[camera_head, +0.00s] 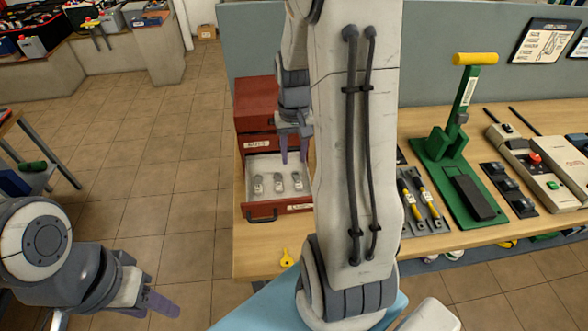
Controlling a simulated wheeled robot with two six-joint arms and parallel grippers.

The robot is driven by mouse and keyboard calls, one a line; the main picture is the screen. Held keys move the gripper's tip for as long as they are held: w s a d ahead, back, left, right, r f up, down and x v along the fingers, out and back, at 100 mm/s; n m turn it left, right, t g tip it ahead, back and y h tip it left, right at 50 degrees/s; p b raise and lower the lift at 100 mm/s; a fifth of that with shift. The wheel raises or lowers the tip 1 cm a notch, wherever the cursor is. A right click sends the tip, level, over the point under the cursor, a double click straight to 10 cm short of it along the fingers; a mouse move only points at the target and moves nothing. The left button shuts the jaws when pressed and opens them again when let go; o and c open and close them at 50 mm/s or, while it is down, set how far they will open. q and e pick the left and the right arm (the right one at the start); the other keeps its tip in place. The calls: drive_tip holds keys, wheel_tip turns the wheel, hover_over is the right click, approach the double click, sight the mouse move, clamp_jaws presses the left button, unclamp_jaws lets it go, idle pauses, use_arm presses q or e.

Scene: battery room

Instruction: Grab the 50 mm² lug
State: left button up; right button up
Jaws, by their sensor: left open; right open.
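Three small metal lugs lie in a row in the open drawer (263,211) of a red cabinet: a left lug (258,185), a middle lug (278,182) and a right lug (297,181). Each seems to bear a small pale marking, too small to read, so I cannot tell which is the 50 mm² one. My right gripper (294,160) is open, fingers pointing down above the back of the drawer, apart from the lugs. My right arm hides what lies right of the drawer. My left gripper (163,304) is open and empty at the lower left, away from the bench.
The red cabinet (254,98) stands on the wooden bench (247,255). A yellow tag-like piece (286,258) lies near the front edge. Right of my arm are yellow-handled tools (427,201), a green lever press (450,145) and a beige device (545,170). Floor at left is clear.

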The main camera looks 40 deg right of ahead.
hover_over(298, 183)
drive_tip(key=f, duration=0.4)
drive_tip(key=shift+d+f+p, duration=0.2)
drive_tip(key=shift+f+p, duration=0.15)
drive_tip(key=shift+f, duration=0.05)
drive_tip(key=f+p, duration=0.1)
drive_tip(key=f, duration=0.3)
drive_tip(key=shift+s+a+f+p, duration=0.1)
drive_tip(key=shift+a+f+p, duration=0.1)
drive_tip(key=shift+p, duration=0.15)
drive_tip(key=shift+f, duration=0.65)
clamp_jaws()
